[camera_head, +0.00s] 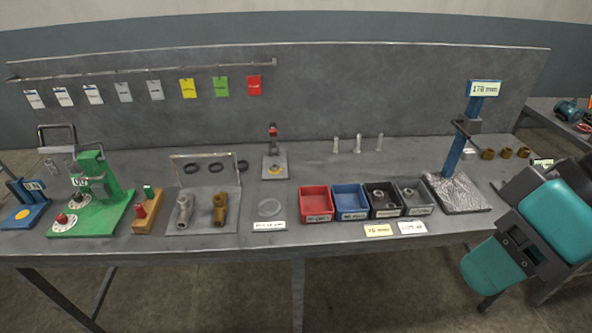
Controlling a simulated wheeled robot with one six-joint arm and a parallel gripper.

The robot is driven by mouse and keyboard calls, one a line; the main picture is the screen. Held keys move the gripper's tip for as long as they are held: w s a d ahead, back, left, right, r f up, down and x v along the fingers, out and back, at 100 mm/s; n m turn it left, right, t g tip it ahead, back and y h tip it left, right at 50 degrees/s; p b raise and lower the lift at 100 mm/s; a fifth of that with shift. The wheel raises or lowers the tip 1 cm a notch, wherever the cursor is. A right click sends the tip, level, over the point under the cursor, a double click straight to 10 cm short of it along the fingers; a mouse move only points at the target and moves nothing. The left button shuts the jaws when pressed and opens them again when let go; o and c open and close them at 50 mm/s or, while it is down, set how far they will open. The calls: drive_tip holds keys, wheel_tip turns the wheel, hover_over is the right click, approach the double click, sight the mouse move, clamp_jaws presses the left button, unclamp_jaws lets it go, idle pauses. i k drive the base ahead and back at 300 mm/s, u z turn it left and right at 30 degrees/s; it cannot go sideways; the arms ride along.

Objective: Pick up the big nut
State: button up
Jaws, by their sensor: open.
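The ring in the black bin (380,194) and the ring in the grey bin (408,192) look close in size. Several brown nut-like pieces (487,154) stand in a row at the bench's right end. I cannot tell which of these is the big nut. My teal arm shows at the lower right, in front of the bench's right end. My gripper's fingertips are not in view.
A red bin (317,219) and a blue bin (350,215) stand left of the black one. A blue post gauge (462,150) on a silvery base rises right of the bins. Fittings (219,211), a green fixture (100,215) and upright bolts (357,145) stand elsewhere.

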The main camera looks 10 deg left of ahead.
sight(275, 168)
drive_tip(key=u, duration=0.2)
drive_tip(key=i, duration=0.7)
drive_tip(key=u, duration=1.05)
drive_tip(key=i, duration=0.5)
drive_tip(key=u, duration=0.5)
